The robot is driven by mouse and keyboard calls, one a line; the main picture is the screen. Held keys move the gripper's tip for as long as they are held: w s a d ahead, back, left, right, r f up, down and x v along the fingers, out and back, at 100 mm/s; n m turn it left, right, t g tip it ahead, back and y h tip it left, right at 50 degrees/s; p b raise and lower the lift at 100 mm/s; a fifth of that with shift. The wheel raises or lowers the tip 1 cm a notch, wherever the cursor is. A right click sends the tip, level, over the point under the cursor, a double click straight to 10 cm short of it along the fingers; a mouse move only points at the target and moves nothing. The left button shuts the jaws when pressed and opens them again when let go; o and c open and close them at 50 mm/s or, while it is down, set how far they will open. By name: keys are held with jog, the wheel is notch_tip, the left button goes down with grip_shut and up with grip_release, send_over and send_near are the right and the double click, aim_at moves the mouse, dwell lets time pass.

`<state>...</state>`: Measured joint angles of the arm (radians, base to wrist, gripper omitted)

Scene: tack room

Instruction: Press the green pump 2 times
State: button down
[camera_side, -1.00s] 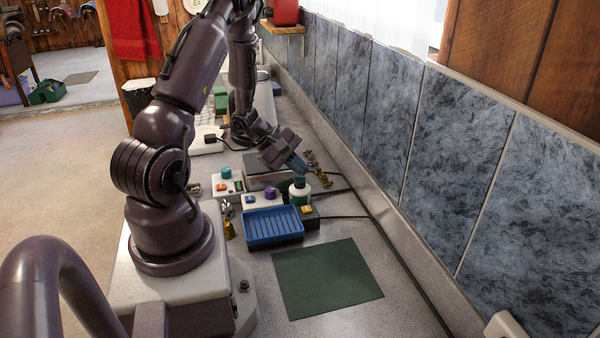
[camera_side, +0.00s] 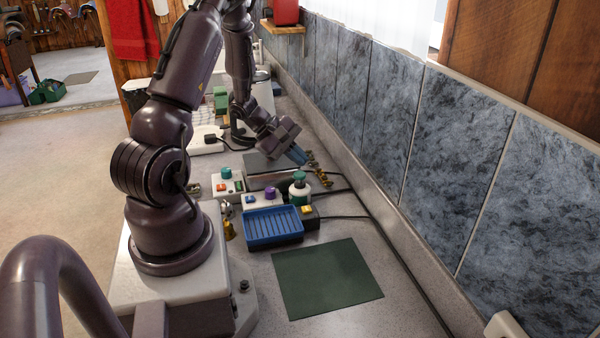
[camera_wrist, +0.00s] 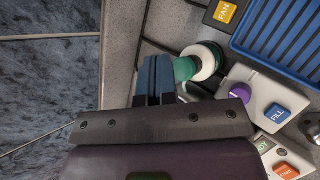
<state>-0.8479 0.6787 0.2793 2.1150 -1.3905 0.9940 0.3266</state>
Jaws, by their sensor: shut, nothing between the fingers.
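The green pump (camera_side: 299,176) stands upright on a white and green bottle on the counter, behind the blue tray. Its green head (camera_wrist: 184,70) also shows in the wrist view, just right of my fingertips. My gripper (camera_side: 298,156) is shut and empty, its blue fingers pointing down above and slightly behind the pump, apart from it in the side view. The shut fingers also show in the wrist view (camera_wrist: 153,78).
A blue ribbed tray (camera_side: 272,226) stands in front of the pump. A white box with a purple knob (camera_side: 270,193) and a box with a teal knob (camera_side: 226,173) are to its left. The tiled wall (camera_side: 380,120) is close on the right. The green mat (camera_side: 327,279) is bare.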

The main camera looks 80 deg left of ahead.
aim_at(299, 174)
jog(key=shift+r, duration=2.6)
dwell(0.5)
jog(key=shift+f, duration=3.05)
jog(key=shift+f, duration=0.1)
jog(key=shift+f, duration=0.35)
